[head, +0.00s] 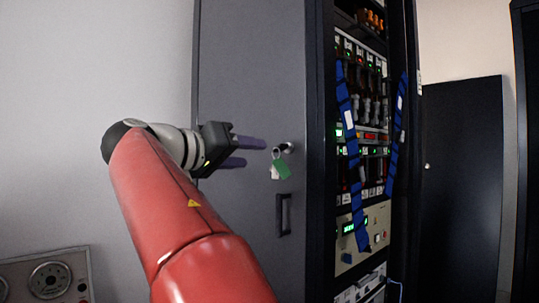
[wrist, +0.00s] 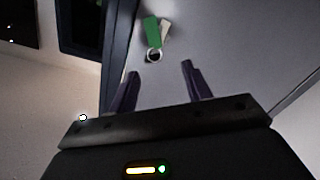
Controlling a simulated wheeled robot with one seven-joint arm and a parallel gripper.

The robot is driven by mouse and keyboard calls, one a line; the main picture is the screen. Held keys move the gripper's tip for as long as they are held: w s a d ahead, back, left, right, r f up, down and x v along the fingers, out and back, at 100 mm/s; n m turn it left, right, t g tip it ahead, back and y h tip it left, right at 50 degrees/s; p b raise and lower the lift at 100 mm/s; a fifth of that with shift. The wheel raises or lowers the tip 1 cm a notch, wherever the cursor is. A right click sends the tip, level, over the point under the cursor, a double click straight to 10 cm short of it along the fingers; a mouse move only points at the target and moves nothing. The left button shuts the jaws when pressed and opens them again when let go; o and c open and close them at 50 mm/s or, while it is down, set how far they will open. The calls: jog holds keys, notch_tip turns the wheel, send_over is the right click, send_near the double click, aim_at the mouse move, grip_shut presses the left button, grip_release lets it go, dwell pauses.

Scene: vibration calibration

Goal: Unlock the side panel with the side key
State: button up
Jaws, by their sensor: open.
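The grey side panel (head: 255,80) is the flat side of a tall rack cabinet. The side key (head: 284,148) sits at the panel's lock, with a green tag (head: 282,168) and a pale tag hanging below it. In the wrist view the key's ring (wrist: 153,55) and green tag (wrist: 152,33) show just beyond the fingertips. My gripper (head: 253,153) is open, with dark purple fingers pointing at the key from the left. It appears apart from the key. In the wrist view the space between the fingers (wrist: 160,74) is empty. The lock itself is hard to make out.
A recessed handle (head: 284,214) is on the panel below the key. The open rack front (head: 362,130) on the right holds lit equipment and blue cables (head: 348,140). A dark door or panel (head: 462,180) stands further right. A gauge box (head: 45,278) is at lower left.

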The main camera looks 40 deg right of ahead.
aim_at(276, 147)
jog(key=shift+m+g+h, duration=0.3)
jog(key=shift+m+h, duration=0.1)
jog(key=shift+m, duration=0.4)
jog(key=d, duration=0.2)
jog(key=d+r, duration=0.1)
jog(key=d, duration=0.2)
jog(key=d+p, duration=0.1)
jog(key=d, duration=0.1)
jog(key=shift+w+d+r, duration=0.15)
jog(key=shift+d+r, duration=0.05)
jog(key=shift+d, duration=0.05)
